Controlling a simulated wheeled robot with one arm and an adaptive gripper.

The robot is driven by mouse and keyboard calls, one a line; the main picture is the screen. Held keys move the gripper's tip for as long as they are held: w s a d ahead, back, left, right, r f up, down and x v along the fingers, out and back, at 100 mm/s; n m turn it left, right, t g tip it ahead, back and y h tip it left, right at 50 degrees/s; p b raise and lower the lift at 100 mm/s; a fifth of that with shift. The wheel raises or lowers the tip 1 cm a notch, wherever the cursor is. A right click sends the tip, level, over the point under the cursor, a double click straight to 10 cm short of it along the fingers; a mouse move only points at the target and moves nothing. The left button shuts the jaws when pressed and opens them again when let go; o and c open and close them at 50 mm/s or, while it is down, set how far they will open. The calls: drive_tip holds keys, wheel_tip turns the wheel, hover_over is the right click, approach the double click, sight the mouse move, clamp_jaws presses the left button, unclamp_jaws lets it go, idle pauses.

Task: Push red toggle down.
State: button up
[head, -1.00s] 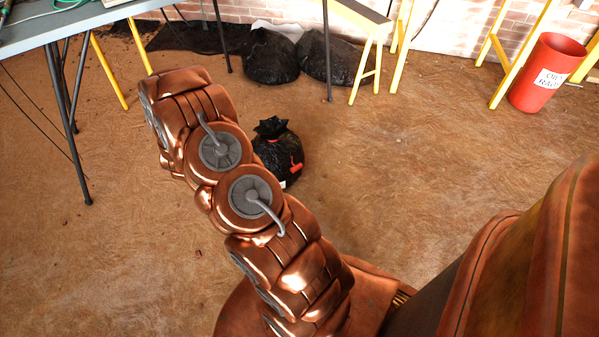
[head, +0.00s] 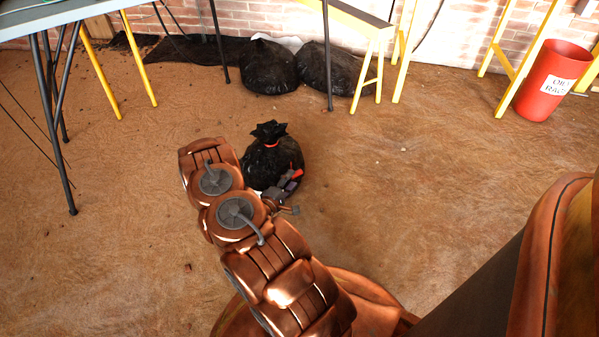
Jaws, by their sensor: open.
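My gripper (head: 288,190) shows small and dark grey at the end of my copper arm, in front of the lower right of a black bag (head: 265,160). Its jaws are open, and I see nothing held between them. A small red patch (head: 297,173) shows right at the gripper against the bag. I cannot tell whether this is the red toggle or a part of the gripper, nor whether they touch. No toggle is clearly visible elsewhere.
The bag with a red tie stands on bare brown ground. Two more black bags (head: 270,68) lie by the brick wall. A table (head: 60,15) stands at the upper left, a red bin (head: 550,82) at the upper right. The ground at right is clear.

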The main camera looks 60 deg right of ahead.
drive_tip(key=d+b, duration=0.2)
drive_tip(key=d, duration=0.5)
drive_tip(key=shift+w+f+b, duration=0.15)
drive_tip(key=shift+f+b, duration=0.15)
clamp_jaws()
idle(0.6)
